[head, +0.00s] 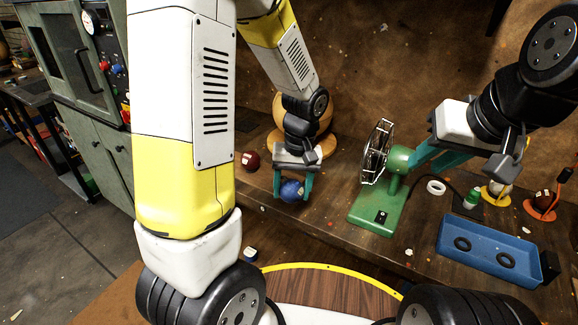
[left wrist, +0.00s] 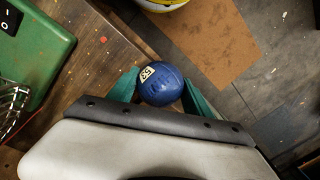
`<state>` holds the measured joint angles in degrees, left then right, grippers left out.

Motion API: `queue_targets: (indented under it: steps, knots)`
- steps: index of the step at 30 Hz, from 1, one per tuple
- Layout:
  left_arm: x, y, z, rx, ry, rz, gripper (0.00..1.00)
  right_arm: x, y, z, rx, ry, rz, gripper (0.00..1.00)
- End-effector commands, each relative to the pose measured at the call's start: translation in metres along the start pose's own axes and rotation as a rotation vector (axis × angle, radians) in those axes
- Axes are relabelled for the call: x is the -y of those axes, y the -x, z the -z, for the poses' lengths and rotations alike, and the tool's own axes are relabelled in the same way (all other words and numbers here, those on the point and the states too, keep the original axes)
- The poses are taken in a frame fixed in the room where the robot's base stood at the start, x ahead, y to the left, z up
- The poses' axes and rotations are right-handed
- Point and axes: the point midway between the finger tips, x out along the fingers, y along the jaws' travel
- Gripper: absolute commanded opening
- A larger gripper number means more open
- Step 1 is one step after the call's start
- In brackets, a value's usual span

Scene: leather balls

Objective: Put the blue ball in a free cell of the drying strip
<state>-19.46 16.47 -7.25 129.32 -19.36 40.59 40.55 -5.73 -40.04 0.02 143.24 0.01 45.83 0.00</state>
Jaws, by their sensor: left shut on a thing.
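The blue ball (head: 292,190) is held between the teal fingers of my left gripper (head: 293,194), near the bench's front edge. In the left wrist view the ball (left wrist: 160,80) shows a pale number label and sits between both fingers of the left gripper (left wrist: 160,92). I cannot tell its height above the bench.
A green fan (head: 378,207) with a wire cage stands mid-bench. A dark red ball (head: 250,160) lies left of the blue ball.

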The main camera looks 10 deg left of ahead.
Motion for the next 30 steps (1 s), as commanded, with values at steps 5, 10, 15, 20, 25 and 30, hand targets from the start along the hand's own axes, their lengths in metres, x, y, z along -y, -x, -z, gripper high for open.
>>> queue_targets:
  steps: [5, 10, 15, 20, 25, 30]
  knots:
    - [0.002, -0.002, -0.005, 0.004, 0.037, -0.001, 0.13, 0.000, 0.000, 0.000, -0.001, 0.000, 0.000, 0.29]
    - [0.008, -0.007, 0.039, 0.004, 0.041, 0.000, 0.13, 0.000, 0.000, 0.000, -0.001, 0.000, 0.000, 0.29]
    - [0.012, -0.012, 0.084, 0.004, 0.038, -0.001, 0.13, 0.000, 0.000, 0.000, -0.001, 0.000, 0.000, 0.29]
    - [0.016, -0.015, 0.117, 0.004, 0.036, -0.001, 0.13, 0.000, 0.000, 0.000, -0.001, 0.000, 0.000, 0.29]
    - [0.017, -0.016, 0.131, 0.004, 0.034, -0.001, 0.13, 0.000, 0.000, 0.000, -0.001, 0.000, 0.000, 0.29]
    - [0.018, -0.025, 0.140, 0.008, 0.033, 0.000, 0.13, 0.000, 0.000, 0.000, -0.001, 0.000, 0.000, 0.29]
